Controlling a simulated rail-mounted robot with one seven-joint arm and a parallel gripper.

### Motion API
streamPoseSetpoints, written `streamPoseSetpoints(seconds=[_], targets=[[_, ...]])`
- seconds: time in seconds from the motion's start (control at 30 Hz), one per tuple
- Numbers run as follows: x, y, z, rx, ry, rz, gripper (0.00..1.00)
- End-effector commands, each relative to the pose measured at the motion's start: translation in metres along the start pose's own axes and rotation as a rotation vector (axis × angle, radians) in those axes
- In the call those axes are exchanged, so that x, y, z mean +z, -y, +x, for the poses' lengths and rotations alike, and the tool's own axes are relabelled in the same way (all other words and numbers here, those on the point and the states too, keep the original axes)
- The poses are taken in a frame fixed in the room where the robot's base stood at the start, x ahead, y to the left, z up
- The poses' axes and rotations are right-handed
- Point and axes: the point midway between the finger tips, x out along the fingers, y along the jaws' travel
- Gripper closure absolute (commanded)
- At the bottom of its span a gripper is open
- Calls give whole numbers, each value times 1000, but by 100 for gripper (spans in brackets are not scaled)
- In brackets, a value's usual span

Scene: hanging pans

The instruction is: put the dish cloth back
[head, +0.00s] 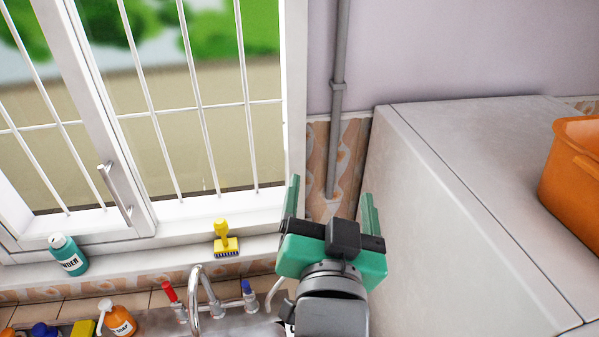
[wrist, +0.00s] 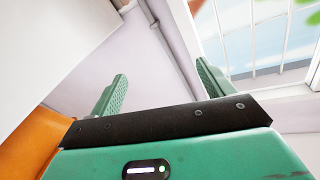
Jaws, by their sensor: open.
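My gripper (head: 331,205) is in the lower middle of the head view, with its two green fingers pointing up and away. The fingers stand wide apart with nothing between them. In the wrist view my gripper (wrist: 160,90) also shows open and empty, with wall beyond the fingers. I cannot make out a dish cloth in either view.
A barred window is at left. A yellow brush (head: 225,240) and a teal powder bottle (head: 68,256) stand on its sill. Below are a tap (head: 205,290) and an orange soap bottle (head: 118,318). A large white cabinet (head: 470,180) at right bears an orange container (head: 575,175).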

Motion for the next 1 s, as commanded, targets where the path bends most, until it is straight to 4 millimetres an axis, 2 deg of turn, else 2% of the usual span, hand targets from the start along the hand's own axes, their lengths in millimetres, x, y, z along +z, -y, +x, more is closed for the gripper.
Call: streamPoseSetpoints(seconds=[0.03,0.1,0.2,0.23,0.37,0.63,0.9,1.0], targets=[[-40,22,-20,-51,-123,-58,19],[-87,46,-50,-101,-280,-137,19],[-129,66,-86,-137,-440,-212,19],[-137,70,-94,-142,-471,-226,19],[-151,77,-110,-151,-534,-254,19],[-156,78,-109,-151,-532,-253,19],[-222,99,-105,-163,-528,-228,19],[-217,98,-105,-164,-526,-224,19]])
